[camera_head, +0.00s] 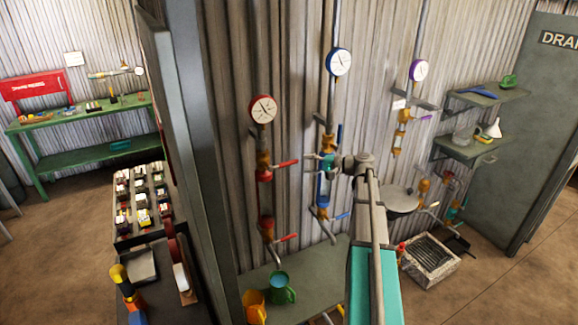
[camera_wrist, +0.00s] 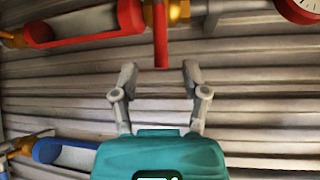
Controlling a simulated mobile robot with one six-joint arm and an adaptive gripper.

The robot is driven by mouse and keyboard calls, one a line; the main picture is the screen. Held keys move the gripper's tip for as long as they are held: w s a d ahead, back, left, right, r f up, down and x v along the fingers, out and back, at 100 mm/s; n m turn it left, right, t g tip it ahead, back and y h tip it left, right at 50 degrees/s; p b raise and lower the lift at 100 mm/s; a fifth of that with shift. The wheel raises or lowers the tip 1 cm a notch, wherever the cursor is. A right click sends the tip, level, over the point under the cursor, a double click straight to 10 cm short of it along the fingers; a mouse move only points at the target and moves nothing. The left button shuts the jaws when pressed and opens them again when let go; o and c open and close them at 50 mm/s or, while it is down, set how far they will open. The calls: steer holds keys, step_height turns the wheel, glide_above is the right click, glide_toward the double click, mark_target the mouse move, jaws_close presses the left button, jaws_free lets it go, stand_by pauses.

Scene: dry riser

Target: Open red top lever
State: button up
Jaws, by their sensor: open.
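The red top lever (camera_head: 287,163) sticks out to the right from the brass valve (camera_head: 264,160) below the red-rimmed gauge (camera_head: 263,109). In the wrist view the red lever (camera_wrist: 161,38) points down from the top edge, with its free end at the mouth between the fingertips. My gripper (camera_head: 310,161) is just right of the lever in the head view. In the wrist view my gripper (camera_wrist: 159,72) is open, one finger on each side of the lever's end line, with visible gaps and nothing held. Depth between lever and fingers is hard to tell.
A lower red lever (camera_head: 286,238) is on the same pipe. A blue-rimmed gauge (camera_head: 338,62) and a purple-rimmed gauge (camera_head: 418,70) hang on pipes to the right. A red tube (camera_wrist: 85,25) and a blue tube (camera_wrist: 65,155) flank my gripper. A green jug (camera_head: 282,287) stands below.

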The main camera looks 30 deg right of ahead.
mark_target(292, 164)
steer(key=b+x, duration=0.1)
steer(key=x, duration=0.6)
steer(key=shift+w+a, duration=0.1)
jaws_close()
stand_by(0.3)
